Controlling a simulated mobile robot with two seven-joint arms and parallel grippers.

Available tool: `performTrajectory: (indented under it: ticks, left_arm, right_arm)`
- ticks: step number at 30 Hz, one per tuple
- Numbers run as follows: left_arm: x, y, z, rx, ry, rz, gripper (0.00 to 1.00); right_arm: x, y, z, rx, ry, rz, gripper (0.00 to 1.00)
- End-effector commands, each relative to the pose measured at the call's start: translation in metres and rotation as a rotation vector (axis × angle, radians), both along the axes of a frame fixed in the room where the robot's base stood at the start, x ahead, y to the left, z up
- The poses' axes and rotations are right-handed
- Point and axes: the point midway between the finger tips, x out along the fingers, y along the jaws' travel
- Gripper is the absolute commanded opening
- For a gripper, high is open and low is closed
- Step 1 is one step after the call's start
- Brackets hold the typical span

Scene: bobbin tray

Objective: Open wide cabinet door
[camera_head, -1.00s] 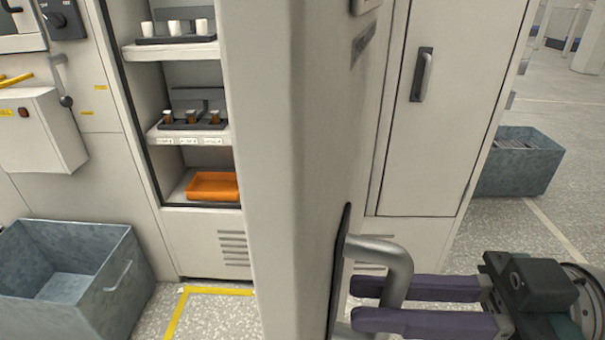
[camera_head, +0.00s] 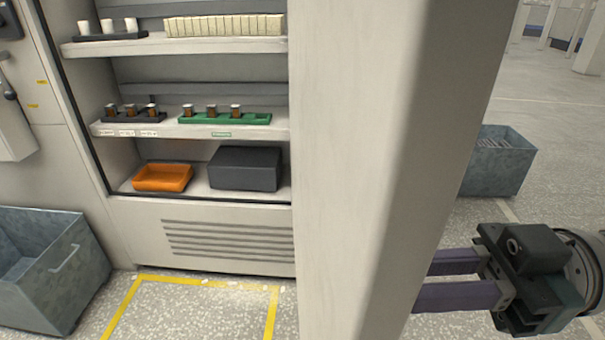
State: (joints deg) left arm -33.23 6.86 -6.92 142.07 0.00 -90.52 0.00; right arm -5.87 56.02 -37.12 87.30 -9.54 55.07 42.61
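The wide cabinet door (camera_head: 350,170) is a tall pale panel standing swung out toward me, seen nearly edge-on in the middle of the view. To its left the cabinet interior (camera_head: 195,75) lies exposed, with several shelves. My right gripper (camera_head: 436,281) is at the door's right side, low down. Its two purple fingers are parted, one above the other, and point left. Their tips are hidden behind the door, and so is the door handle, so I cannot see whether they hold it. My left gripper is not in view.
The shelves hold a green tray (camera_head: 225,119) with cups, an orange bin (camera_head: 162,178) and a dark box (camera_head: 245,169). A grey metal bin (camera_head: 48,268) stands at lower left, another (camera_head: 497,160) behind at right. Yellow-marked floor (camera_head: 200,312) before the cabinet is clear.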

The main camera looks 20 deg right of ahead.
Motion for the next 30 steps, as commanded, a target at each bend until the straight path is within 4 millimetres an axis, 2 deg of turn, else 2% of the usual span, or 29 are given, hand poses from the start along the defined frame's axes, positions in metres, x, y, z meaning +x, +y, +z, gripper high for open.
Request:
performTrajectory:
  ticks: [13, 14, 21, 30]
  left_arm:
    - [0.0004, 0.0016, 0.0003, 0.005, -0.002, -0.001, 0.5]
    - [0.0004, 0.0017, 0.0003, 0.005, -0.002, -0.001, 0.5]
    - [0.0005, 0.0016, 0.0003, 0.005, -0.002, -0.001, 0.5]
    - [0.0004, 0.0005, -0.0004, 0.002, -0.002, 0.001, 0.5]
  right_arm:
    - [0.0005, 0.0001, 0.0002, 0.002, 0.0, 0.0, 0.0]
    - [0.0006, 0.0001, 0.0002, 0.003, 0.001, 0.0, 0.23]
    - [0.0007, -0.0002, 0.0001, 0.001, 0.001, -0.001, 0.5]
    - [-0.0008, -0.0037, -0.001, -0.001, 0.002, -0.001, 0.5]
